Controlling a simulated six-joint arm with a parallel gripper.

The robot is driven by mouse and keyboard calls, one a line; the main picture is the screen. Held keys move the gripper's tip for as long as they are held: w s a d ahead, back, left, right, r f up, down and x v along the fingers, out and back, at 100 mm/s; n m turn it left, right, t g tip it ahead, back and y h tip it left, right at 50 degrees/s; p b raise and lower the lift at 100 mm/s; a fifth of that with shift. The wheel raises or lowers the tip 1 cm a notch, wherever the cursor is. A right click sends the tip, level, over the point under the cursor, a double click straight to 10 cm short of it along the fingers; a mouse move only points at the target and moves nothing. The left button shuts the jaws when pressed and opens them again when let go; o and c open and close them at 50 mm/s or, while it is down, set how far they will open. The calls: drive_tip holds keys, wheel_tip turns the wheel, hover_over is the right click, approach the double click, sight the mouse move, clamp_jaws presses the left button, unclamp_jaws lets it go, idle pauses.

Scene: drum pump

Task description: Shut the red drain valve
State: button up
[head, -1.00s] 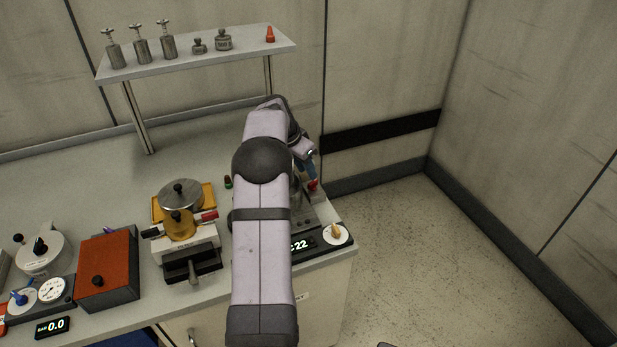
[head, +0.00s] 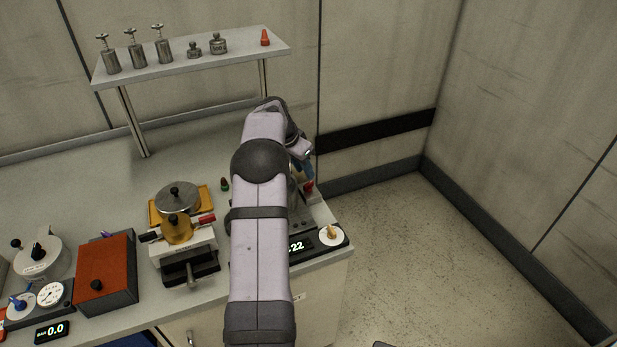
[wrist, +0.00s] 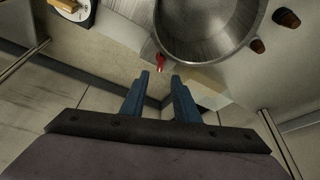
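The red drain valve shows as a small red lever (wrist: 159,63) at the lower left side of a round metal vessel (wrist: 210,45) in the wrist view. In the head view a red spot, seemingly the same lever (head: 309,186), shows just right of my arm. My gripper (wrist: 160,76) has two blue fingers spread apart with nothing between them. In the wrist view the lever lies just beyond the gap between the fingertips. I cannot tell whether they touch it. My arm hides most of the vessel in the head view.
A base with a display and a white dial with a yellow knob (head: 331,235) stands at the bench's right end. Left of my arm are a press with red and black handles (head: 185,240) and an orange-topped box (head: 105,270). A shelf (head: 190,65) stands behind.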

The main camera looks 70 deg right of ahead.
sight(311, 182)
drive_tip(key=shift+p+x, duration=1.2)
drive_tip(key=shift+x, duration=2.1)
clamp_jaws()
